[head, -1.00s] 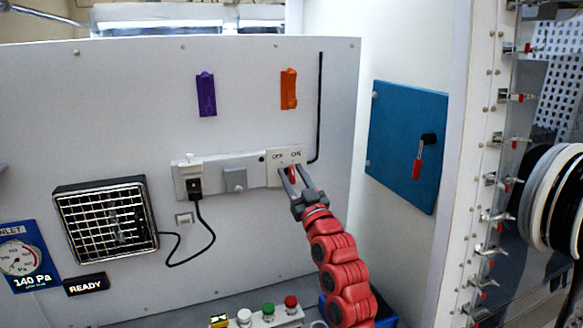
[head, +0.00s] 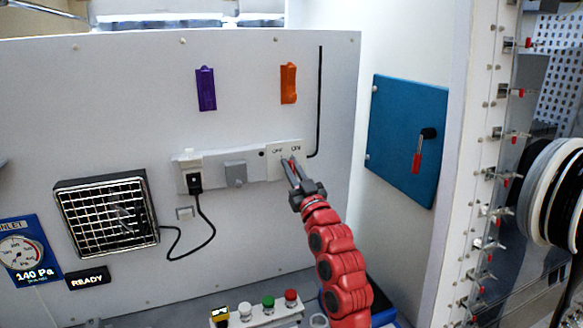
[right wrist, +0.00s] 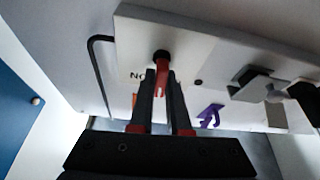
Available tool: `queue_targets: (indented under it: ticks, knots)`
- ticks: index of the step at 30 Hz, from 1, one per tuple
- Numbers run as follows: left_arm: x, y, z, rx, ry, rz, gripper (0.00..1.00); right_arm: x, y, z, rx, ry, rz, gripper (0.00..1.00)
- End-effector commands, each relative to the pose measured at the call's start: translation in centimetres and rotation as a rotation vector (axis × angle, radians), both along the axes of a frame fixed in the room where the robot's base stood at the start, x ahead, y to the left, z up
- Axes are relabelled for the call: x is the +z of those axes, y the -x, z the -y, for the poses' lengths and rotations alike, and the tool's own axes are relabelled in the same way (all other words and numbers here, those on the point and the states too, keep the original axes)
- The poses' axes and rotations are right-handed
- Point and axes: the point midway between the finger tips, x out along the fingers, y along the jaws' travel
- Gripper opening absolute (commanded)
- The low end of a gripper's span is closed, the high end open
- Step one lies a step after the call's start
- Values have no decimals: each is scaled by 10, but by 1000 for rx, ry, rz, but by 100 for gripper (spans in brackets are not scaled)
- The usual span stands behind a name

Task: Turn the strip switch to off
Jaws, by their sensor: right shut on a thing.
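The strip switch has a white plate (head: 272,150) at the right end of the power strip, marked OFF on the left and ON on the right. Its small red lever (right wrist: 161,76) hangs from a black pivot (right wrist: 161,56) in the right wrist view. My right gripper (head: 289,163) is shut on the red lever, one dark finger on each side. In the head view the fingers hide much of the lever, so I cannot tell its exact angle. My left gripper is not in view.
A black plug (head: 194,182) with a cord sits in the strip, left of a grey socket cover (head: 236,174). Purple (head: 206,89) and orange (head: 288,83) hooks are above. A button box (head: 258,313) stands below; a blue panel (head: 405,140) is at right.

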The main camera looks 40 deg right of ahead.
Motion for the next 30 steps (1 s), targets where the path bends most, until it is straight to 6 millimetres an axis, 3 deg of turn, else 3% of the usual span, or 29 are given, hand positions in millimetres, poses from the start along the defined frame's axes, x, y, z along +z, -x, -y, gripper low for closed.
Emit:
queue_targets:
  ticks: [4, 14, 15, 20, 30]
  knots:
    - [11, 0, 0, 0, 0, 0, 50, 1, 0, 0, 1, -81, 15, 0]
    - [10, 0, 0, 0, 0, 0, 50, -2, 0, 1, 0, -111, 23, 0]
    - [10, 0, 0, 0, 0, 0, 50, -2, 0, 1, 0, -111, 23, 18]
    - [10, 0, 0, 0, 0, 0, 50, -1, 0, 1, 0, -111, 24, 45]
    - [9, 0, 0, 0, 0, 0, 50, -2, 3, 1, -1, -110, 26, 45]
